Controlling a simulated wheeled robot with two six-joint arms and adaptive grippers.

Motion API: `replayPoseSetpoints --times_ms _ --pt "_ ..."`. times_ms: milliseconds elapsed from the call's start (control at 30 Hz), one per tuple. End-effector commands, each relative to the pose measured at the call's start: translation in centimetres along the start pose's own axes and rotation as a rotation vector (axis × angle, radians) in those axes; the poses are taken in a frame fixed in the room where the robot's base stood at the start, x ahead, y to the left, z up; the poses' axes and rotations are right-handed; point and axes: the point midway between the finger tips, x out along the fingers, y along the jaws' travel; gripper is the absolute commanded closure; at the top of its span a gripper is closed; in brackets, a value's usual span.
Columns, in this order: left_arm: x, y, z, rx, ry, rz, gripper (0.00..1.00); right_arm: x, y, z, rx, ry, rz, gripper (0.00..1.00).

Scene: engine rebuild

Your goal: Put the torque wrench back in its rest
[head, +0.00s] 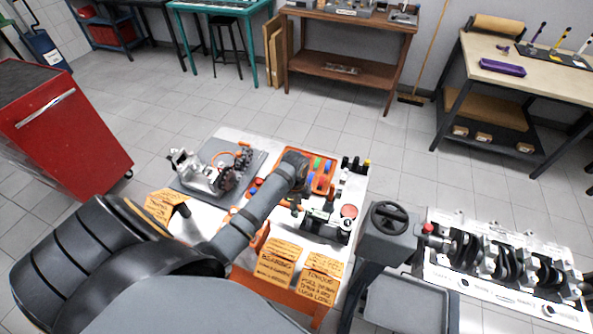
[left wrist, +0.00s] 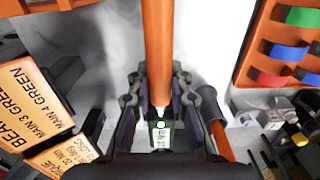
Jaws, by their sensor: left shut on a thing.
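My left gripper (left wrist: 160,110) is shut on the torque wrench (left wrist: 158,50), seen in the left wrist view as a long orange handle rising from between the fingers. A small part with green and white markings shows low between the fingers. In the head view my left gripper (head: 297,196) is over the workbench, partly hidden by my own arm. A dark fixture (head: 325,228) with a pale top stands just right of it. I cannot tell whether this is the rest, or whether the wrench touches any support. My right gripper is not in view.
An orange tray (head: 321,183) with coloured pieces lies behind the gripper. Yellow cards (head: 280,259) lie along the bench front. A second orange handle (left wrist: 218,137) stands close beside the fingers. A grey handwheel stand (head: 388,243) and engine block (head: 500,260) are to the right.

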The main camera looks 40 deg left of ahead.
Motion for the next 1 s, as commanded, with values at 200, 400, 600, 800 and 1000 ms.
replayPoseSetpoints --times_ms 200,400,600,800,1000 --pt "0.3 0.0 0.0 0.0 0.0 0.0 1.0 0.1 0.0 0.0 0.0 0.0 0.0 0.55" --pt "0.6 0.0 0.0 0.0 0.0 -0.001 1.0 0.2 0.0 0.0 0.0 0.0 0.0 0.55" --pt "0.9 0.0 0.0 0.0 0.0 -0.001 1.0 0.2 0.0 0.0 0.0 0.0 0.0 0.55" --pt "1.2 0.0 0.0 0.0 0.0 -0.002 1.0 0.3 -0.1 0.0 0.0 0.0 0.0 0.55" --pt "1.5 0.0 0.0 0.0 0.0 -0.001 1.0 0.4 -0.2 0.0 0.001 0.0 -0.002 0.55"
